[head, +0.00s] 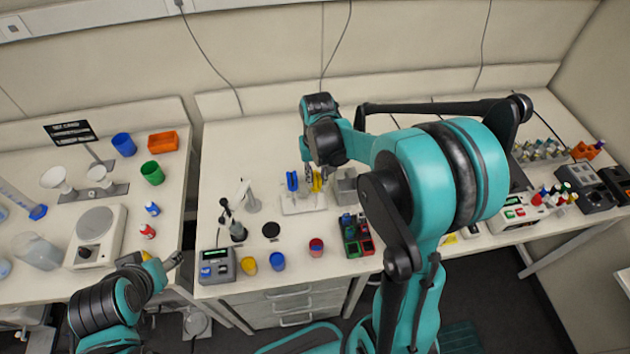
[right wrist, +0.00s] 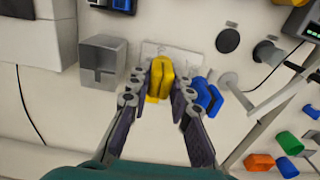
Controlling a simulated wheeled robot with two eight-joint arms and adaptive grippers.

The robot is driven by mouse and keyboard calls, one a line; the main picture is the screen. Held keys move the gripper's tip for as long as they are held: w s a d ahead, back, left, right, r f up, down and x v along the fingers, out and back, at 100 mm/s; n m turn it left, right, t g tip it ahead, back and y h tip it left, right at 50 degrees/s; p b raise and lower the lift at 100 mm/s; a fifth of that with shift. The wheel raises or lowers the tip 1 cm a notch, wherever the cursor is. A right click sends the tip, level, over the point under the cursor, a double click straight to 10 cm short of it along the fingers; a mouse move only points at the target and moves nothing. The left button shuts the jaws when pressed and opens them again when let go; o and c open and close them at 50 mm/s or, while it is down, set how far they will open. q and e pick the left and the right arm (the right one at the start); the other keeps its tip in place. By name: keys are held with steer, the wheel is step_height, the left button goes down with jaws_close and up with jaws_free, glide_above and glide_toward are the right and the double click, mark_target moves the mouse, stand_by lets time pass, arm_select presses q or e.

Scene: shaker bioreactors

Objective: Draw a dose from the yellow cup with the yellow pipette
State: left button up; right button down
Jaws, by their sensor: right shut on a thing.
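The yellow pipette (right wrist: 160,78) is upright between the two fingers of my right gripper (right wrist: 160,92), which is shut on it. In the head view, the yellow pipette (head: 317,181) shows just under my right gripper (head: 322,168), at the white pipette stand (head: 303,205). I cannot tell whether it is clear of the stand. The yellow cup (head: 248,264) stands near the front edge of the middle bench, away from the gripper. Its inside is hard to make out. My left gripper (head: 160,262) is at lower left, by the left bench's edge; its jaw opening is unclear.
A blue pipette (head: 292,181) is close beside the yellow one. A grey box (head: 344,187) stands on its other side. A blue cup (head: 277,262), a red cup (head: 316,247) and a small grey device (head: 217,266) are near the yellow cup. A dark disc (head: 271,230) lies behind them.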

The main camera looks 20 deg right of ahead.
steer(key=shift+s+a, duration=0.25)
steer(key=shift+s, duration=0.55)
steer(key=shift+s+a, duration=0.2)
steer(key=shift+s, duration=0.6)
steer(key=shift+r, duration=0.1)
steer(key=shift+r+p, duration=1.15)
steer(key=shift+r, duration=0.3)
steer(key=c, duration=2)
jaws_free()
jaws_close()
